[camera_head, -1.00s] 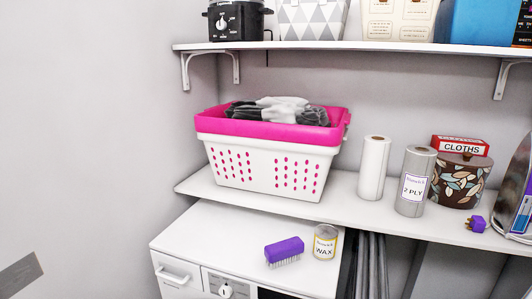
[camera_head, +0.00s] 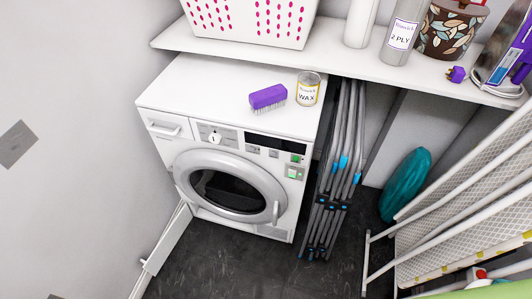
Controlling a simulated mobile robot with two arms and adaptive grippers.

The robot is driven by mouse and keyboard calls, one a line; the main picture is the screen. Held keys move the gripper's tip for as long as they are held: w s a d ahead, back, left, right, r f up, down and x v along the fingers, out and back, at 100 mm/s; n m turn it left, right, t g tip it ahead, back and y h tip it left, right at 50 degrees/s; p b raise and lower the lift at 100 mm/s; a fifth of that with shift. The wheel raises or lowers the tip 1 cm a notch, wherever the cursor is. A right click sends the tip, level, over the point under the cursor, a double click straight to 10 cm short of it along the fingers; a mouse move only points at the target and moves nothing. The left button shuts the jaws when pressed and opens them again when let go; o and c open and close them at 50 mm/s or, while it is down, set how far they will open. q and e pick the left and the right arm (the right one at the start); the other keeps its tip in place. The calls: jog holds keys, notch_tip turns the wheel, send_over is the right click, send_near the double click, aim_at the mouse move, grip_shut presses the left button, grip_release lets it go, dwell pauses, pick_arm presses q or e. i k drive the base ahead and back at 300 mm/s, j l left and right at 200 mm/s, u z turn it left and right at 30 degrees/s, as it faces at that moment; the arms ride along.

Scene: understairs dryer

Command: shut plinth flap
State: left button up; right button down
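The white dryer (camera_head: 160,95) stands under the shelf with its round door (camera_head: 231,187) shut. Its low front edge shows just above the dark floor. A small grey slotted panel (camera_head: 275,232) sits at the lower right of its front; I cannot tell whether this is the plinth flap, or whether it stands open. Neither of my grippers is in view.
An ironing board (camera_head: 465,200) stands further right. Dark floor (camera_head: 220,265) in front is clear.

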aim_at(155, 262)
jog(key=k+j, duration=0.15)
jog(key=j, duration=0.2)
jog(key=k+j, duration=0.1)
jog(key=j, duration=0.25)
jog(key=k+j, duration=0.15)
jog(key=j, duration=0.2)
jog(key=k+j, duration=0.15)
jog(key=j, duration=0.2)
jog(key=k+j, duration=0.1)
jog(key=j, duration=0.25)
